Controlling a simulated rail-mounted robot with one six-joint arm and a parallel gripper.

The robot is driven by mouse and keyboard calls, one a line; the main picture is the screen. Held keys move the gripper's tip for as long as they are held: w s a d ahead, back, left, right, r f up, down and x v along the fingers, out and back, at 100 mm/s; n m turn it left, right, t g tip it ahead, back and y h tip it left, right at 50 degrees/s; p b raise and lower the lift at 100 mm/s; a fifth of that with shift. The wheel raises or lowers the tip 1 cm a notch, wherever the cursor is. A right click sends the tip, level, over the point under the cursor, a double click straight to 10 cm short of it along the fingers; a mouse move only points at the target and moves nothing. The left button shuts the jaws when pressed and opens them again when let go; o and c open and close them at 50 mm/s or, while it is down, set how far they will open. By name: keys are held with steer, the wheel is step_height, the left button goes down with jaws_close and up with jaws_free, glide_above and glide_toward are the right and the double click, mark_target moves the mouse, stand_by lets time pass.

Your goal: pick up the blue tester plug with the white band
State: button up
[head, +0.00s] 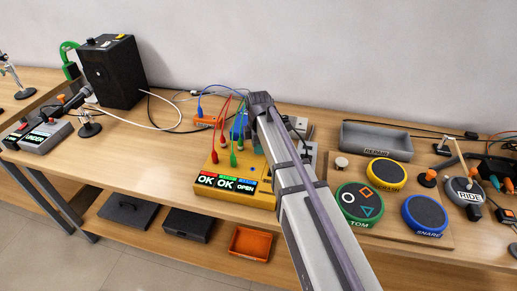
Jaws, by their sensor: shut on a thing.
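The yellow tester box (233,190) stands at the front of the bench, with lit panels reading OK, OK and OPEN. Red plugs (215,157) and a green plug (233,159) stand upright on its top, with leads rising from them. A blue plug (257,146) shows at the right, partly cut off by my arm; I cannot make out a white band on it. My arm reaches over the tester's right side and covers that part. My gripper and its fingertips are hidden behind the arm, so what it holds does not show.
Behind the tester are an orange box (207,121) and a blue object (239,126). A grey tray (376,141) and round pads, such as the blue-rimmed one (425,215), lie to the right. A black speaker (111,71) stands left. Bare bench (150,152) lies left of the tester.

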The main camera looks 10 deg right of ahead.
jaws_close()
steer(key=shift+r, duration=0.1)
step_height(320, 180, up, 15)
steer(key=p, duration=1.5)
step_height(320, 180, up, 3)
steer(key=p, duration=0.3)
